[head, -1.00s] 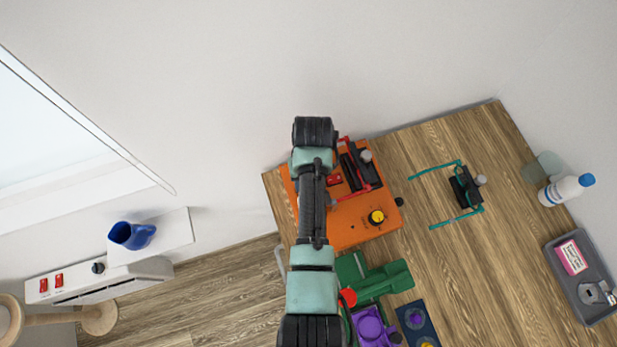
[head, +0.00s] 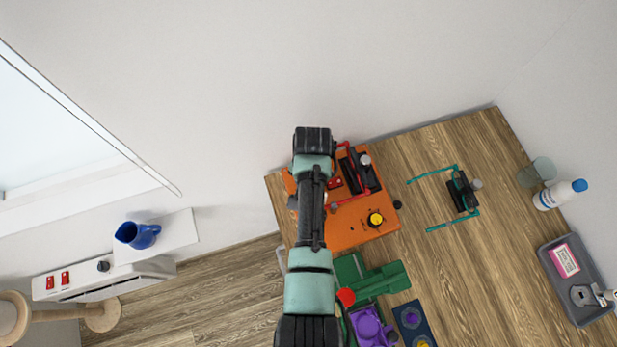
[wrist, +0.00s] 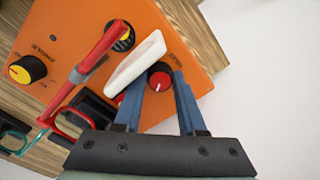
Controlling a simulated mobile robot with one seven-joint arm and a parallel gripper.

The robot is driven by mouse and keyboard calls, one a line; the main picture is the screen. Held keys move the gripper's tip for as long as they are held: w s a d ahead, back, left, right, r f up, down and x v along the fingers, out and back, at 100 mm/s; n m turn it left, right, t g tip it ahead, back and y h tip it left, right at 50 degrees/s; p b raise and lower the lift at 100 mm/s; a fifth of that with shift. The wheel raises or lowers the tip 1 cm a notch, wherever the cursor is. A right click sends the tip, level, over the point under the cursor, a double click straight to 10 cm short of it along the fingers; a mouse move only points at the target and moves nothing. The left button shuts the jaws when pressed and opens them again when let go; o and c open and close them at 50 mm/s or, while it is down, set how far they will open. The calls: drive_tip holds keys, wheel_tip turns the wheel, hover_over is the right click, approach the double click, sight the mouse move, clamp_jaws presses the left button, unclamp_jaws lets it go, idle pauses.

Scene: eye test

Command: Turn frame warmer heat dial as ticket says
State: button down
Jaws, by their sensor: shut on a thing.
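The frame warmer is an orange box (head: 346,232) on the wooden table in the head view, partly hidden by my arm. In the wrist view its orange face (wrist: 75,30) carries a red dial (wrist: 160,78) with a white mark, a yellow-capped dial (wrist: 27,69), and another yellow-capped dial (wrist: 122,36) partly behind a red glasses temple. My gripper (wrist: 160,82) has its two blue fingers on either side of the red dial, shut on it. A white flat rounded piece (wrist: 135,62) stands beside the left finger.
Red glasses (wrist: 95,55) on a black stand lie close left of my fingers. Teal glasses (head: 440,173), a white bottle (head: 555,195) and a grey tray (head: 556,288) with a pink-edged card (head: 567,260) are right. Green (head: 385,280) and purple (head: 370,328) devices stand nearer.

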drive_tip(key=shift+w+r, duration=0.1)
drive_tip(key=shift+w, duration=0.1)
drive_tip(key=shift+c, duration=2.4)
unclamp_jaws()
drive_tip(key=shift+s, duration=0.1)
wheel_tip(320, 180, up, 13)
drive_tip(key=b, duration=0.2)
drive_tip(key=shift+s+d, duration=0.15)
drive_tip(key=shift+d, duration=0.05)
